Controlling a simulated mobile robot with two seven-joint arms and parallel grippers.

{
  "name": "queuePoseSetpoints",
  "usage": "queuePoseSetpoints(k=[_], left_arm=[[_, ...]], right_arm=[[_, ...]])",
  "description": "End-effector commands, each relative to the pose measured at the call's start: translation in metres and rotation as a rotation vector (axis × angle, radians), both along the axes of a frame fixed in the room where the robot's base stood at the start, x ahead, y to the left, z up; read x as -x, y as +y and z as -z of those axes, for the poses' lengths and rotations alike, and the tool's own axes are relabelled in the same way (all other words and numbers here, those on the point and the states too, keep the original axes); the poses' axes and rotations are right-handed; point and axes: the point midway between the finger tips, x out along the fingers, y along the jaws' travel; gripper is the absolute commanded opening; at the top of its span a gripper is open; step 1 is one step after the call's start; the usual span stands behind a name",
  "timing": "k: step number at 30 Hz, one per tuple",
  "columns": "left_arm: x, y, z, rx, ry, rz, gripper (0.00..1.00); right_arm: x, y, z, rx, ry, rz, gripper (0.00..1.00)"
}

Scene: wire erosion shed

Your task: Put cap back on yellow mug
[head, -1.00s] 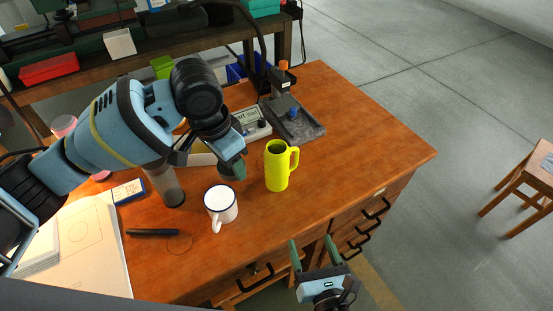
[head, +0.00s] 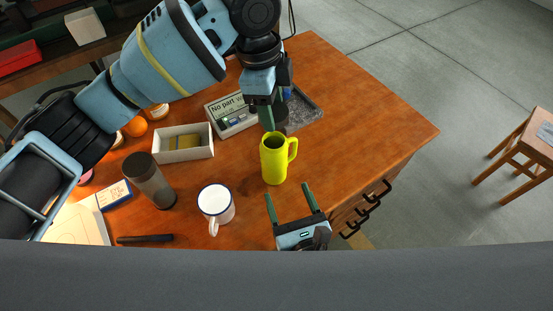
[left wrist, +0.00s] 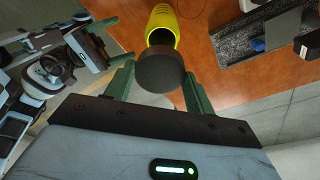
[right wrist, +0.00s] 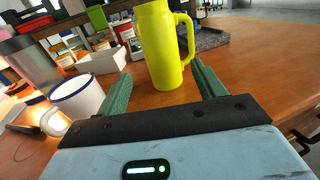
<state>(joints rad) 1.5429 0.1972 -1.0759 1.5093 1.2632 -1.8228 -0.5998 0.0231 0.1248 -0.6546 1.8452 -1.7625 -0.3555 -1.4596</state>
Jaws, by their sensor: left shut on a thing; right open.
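The yellow mug (head: 273,165) stands upright on the wooden desk, its handle to the right and its open mouth partly hidden. My left gripper (head: 270,122) is above and just behind its mouth, shut on the dark round cap (left wrist: 160,70). In the left wrist view the cap is between the fingers, and the mug's mouth (left wrist: 162,36) shows just beyond it, apart or touching I cannot tell. My right gripper (head: 288,190) is open, low in front of the mug. In the right wrist view the mug (right wrist: 158,45) stands between and beyond its fingers, apparently not gripped.
A white mug (head: 215,203) stands left of the yellow mug, with a dark cylinder (head: 149,180) farther left. A white box (head: 183,146), a sign (head: 228,113) and a dark stand base (head: 304,108) lie behind. The desk right of the mug is clear.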

Motion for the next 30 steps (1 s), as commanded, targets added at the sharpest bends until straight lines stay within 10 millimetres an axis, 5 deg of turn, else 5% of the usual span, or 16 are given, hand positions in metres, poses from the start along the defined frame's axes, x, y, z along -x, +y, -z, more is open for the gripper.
queuePoseSetpoints(k=[8,30], left_arm=[[0.0,0.0,0.0,0.0,-0.001,-0.002,0.32],[0.0,0.0,0.0,0.001,0.0,-0.002,0.32]], right_arm=[[-0.011,0.003,0.0,-0.002,0.0,0.002,0.69],[-0.109,0.035,-0.001,-0.001,-0.001,0.001,0.69]])
